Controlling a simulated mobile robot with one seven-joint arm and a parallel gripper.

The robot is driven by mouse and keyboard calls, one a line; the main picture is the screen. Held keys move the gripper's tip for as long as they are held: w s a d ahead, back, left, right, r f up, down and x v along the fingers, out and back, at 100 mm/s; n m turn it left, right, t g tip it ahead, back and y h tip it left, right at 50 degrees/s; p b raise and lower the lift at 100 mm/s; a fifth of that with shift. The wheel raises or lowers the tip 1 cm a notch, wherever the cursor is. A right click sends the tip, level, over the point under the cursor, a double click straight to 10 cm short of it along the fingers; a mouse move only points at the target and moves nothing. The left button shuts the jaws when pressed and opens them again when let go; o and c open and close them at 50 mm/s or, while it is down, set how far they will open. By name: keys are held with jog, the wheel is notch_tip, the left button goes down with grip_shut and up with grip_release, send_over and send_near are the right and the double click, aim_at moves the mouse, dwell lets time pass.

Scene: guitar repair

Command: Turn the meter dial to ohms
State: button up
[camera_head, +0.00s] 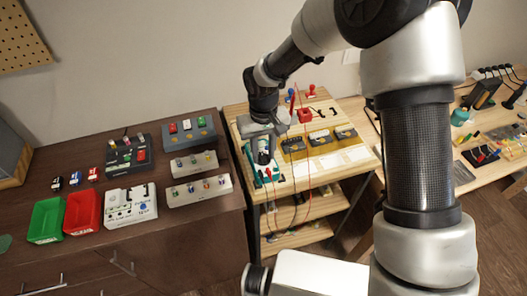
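A teal-edged device that looks like the meter (274,180) lies on the left part of the light wooden bench top (348,163). My gripper (263,158) points down right over this device, and its fingers overlap the device's upper part in the picture. I cannot tell whether the fingers touch the dial. The dial and its markings are hidden behind my gripper. The gap between the fingertips is too small to make out. Thin red and dark leads (309,175) run near the device.
Dark blocks with yellow parts (320,138) and a red object (304,115) stand right of the gripper. A dark cabinet at left holds a green bin (47,222), a red bin (82,212) and several racks. My arm covers much of the right side.

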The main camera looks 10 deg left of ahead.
grip_shut()
jog(key=shift+n, duration=0.3)
jog(key=shift+d+n, duration=0.1)
jog(key=shift+n, duration=1.1)
jog(key=shift+w+n, duration=0.1)
jog(key=shift+n, duration=1.7)
grip_release()
